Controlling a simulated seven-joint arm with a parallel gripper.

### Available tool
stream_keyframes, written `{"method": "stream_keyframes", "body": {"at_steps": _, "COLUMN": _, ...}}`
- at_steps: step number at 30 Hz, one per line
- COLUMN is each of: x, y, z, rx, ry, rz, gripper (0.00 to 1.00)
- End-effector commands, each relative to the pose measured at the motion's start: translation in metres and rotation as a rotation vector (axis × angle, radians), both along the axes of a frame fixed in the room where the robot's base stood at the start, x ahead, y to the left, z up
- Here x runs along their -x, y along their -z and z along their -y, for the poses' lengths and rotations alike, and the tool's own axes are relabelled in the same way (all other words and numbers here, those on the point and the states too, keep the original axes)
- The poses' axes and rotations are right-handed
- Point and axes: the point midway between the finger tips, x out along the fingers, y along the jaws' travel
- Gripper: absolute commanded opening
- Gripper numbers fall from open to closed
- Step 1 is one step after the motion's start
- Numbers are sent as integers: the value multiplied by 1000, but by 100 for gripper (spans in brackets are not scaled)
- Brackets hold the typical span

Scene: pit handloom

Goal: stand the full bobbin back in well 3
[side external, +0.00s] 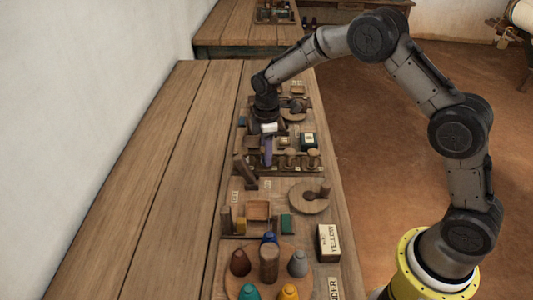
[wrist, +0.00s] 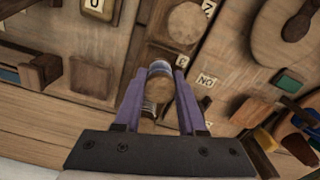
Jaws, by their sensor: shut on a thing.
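My gripper (wrist: 160,78) has purple fingers, closed on a round brown thing with a pale rim, which I take for the bobbin (wrist: 160,92). In the side view, my gripper (side external: 267,160) points down over the left part of a dark wooden rack (side external: 292,172); the held bobbin cannot be made out there. Several small pale-topped pieces stand along this rack, right of my fingers. In the wrist view, a round light-brown disc (wrist: 187,22) lies just beyond the fingertips.
Several coloured cones surround a wooden post (side external: 268,262). The left of the table (side external: 150,180) is clear.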

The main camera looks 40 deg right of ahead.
Motion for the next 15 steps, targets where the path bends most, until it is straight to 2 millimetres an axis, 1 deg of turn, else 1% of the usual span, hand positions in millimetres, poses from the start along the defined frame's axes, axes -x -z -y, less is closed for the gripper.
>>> {"method": "stream_keyframes", "body": {"at_steps": 2, "x": 0, "y": 5, "z": 0, "rx": 0, "ry": 0, "rz": 0, "gripper": 0}}
{"method": "stream_keyframes", "body": {"at_steps": 12, "x": 0, "y": 8, "z": 0, "rx": 0, "ry": 0, "rz": 0, "gripper": 0}}
{"method": "stream_keyframes", "body": {"at_steps": 13, "x": 0, "y": 8, "z": 0, "rx": 0, "ry": 0, "rz": 1, "gripper": 41}}
{"method": "stream_keyframes", "body": {"at_steps": 15, "x": 0, "y": 8, "z": 0, "rx": 0, "ry": 0, "rz": 1, "gripper": 54}}
